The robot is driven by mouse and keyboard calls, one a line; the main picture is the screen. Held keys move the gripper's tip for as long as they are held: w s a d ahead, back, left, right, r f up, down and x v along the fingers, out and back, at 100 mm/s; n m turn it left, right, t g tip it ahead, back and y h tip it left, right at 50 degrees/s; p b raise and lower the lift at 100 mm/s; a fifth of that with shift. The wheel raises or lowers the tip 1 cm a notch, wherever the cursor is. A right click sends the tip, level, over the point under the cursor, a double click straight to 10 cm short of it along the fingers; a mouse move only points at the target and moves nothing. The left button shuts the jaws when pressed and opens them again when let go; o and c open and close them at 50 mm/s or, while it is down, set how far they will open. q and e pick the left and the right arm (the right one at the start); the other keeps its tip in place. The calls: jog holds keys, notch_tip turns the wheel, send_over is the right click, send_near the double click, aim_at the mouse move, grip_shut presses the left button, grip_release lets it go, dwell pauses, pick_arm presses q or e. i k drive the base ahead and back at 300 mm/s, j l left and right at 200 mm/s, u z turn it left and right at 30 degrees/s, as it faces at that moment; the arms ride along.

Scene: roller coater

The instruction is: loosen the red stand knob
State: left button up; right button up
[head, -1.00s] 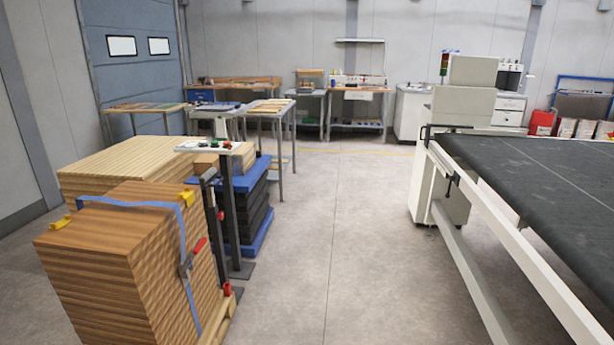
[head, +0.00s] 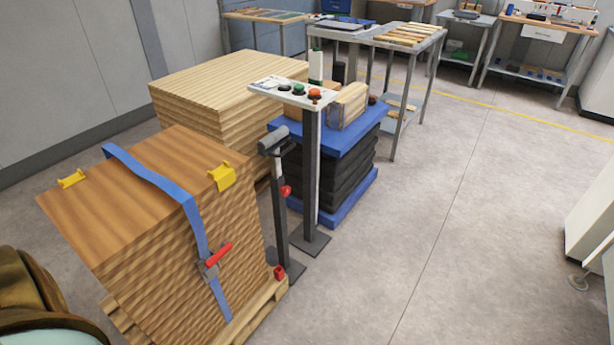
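A small red knob (head: 285,191) sits on the side of a dark upright stand (head: 279,215). The stand has a grey cylindrical head (head: 273,140) on top and a flat dark foot on the floor. It stands between the strapped wood stack and a taller post with a button panel. A second small red part (head: 279,272) shows low down near the stand's foot, at the pallet's corner; I cannot tell what it belongs to. Neither of my grippers is in view.
A wood stack (head: 150,190) with a blue strap and red-handled buckle stands left of the stand. Floor (head: 430,230) to the right is clear.

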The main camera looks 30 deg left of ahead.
aim_at(286, 191)
jog(key=i+u, duration=0.25)
jog(key=i, duration=0.15)
jog(key=i+l+u, duration=0.55)
jog(key=i, duration=0.25)
jog(key=i+l+u, duration=0.15)
jog(key=u, duration=0.25)
jog(key=i+l+u, duration=0.4)
jog(key=l+u, duration=0.15)
jog(key=u, duration=0.25)
jog(key=i+l+u, duration=0.2)
jog(key=l+u, duration=0.65)
jog(key=i+j, duration=0.05)
jog(key=j, duration=0.05)
